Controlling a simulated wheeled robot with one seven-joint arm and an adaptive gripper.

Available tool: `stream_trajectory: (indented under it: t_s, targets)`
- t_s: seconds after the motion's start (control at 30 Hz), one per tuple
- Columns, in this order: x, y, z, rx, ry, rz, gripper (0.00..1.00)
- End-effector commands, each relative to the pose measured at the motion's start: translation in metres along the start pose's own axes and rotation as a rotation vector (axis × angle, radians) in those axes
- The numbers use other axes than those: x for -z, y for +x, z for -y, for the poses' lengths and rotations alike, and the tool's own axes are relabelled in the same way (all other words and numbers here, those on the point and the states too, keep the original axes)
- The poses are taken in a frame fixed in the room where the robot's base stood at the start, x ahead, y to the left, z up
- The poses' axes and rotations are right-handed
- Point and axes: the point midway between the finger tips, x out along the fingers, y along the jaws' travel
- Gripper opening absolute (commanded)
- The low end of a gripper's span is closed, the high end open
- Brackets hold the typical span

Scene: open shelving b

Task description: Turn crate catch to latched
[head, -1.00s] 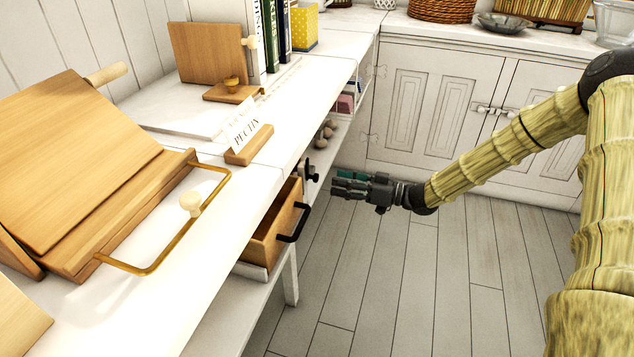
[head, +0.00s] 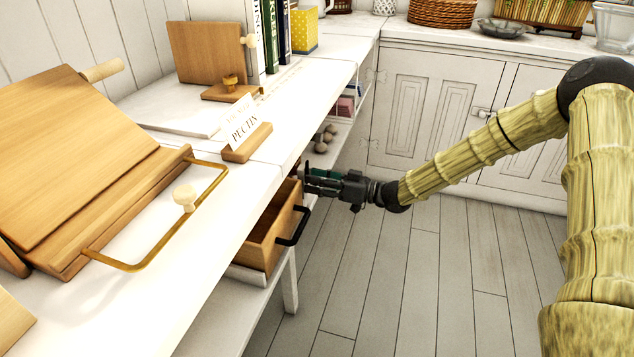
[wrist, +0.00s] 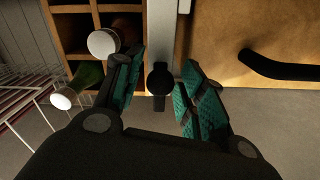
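The black catch (wrist: 159,80) shows in the wrist view, a rounded dark knob with a short stem below it, in front of a pale upright post. My gripper (wrist: 162,62) is open. Its teal-padded fingers stand on either side of the catch, with a visible gap to each side. In the head view my gripper (head: 308,178) is at the shelving's front edge, just beyond the open drawer, and mostly hides the catch. I cannot tell the catch's exact turn.
A wooden drawer (head: 271,238) with a black handle (head: 295,226) stands open beside my gripper. A wooden bottle rack (wrist: 75,28) with bottles and a wire rack (wrist: 30,92) are at the left in the wrist view. The floor (head: 400,290) is clear.

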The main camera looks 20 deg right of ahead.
Motion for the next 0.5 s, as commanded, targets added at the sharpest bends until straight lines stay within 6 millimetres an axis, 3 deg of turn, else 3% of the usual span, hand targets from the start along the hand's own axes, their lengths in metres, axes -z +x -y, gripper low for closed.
stream_trajectory:
  t_s: [0.03,0.17,0.5]
  targets:
    - [0.0000,0.0000,0.0001,0.000,0.000,0.000,0.26]
    - [0.0000,-0.0001,-0.0001,0.000,0.000,0.000,0.02]
    - [0.0005,-0.0004,-0.0009,-0.002,-0.007,-0.001,0.00]
